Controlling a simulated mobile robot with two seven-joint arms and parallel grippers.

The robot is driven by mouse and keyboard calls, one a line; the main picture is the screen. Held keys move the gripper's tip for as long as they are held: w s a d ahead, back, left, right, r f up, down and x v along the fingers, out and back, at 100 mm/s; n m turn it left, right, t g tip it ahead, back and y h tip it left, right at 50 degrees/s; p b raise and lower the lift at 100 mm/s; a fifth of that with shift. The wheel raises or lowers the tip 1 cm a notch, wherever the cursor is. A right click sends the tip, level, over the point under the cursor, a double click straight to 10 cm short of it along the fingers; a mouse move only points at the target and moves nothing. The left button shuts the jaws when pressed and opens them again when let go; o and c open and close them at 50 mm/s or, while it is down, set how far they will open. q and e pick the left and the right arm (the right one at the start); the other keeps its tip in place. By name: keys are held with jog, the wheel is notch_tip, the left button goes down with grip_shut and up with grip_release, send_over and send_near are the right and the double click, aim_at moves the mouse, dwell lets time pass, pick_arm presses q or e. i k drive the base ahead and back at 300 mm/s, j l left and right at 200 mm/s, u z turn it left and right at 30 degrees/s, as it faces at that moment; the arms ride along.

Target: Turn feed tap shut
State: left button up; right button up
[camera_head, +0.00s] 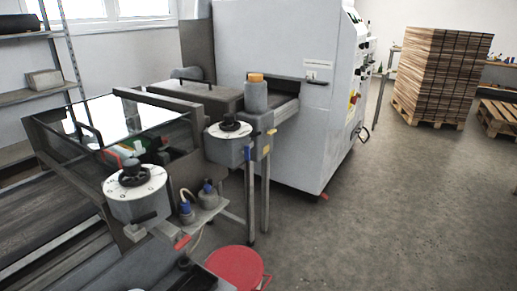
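No part labelled as the feed tap can be read. A small red handle (182,241) sticks out below the front edge of a small metal shelf (207,212); it may be the tap's lever, but its valve is too small to make out. Two round white dials carry black handwheels, a near one (150,197) and a farther one (230,139). Neither gripper is in view.
A red round lid or bucket (235,265) stands on the floor below the shelf. A grey canister with an orange top (256,96) stands by the large white machine (300,150). Stacked boards (440,75) are at the back right.

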aim_at(247, 151)
jog(key=i+l, duration=0.2)
jog(key=i+l+u, duration=0.1)
jog(key=l, duration=0.35)
jog(key=i+l, duration=0.3)
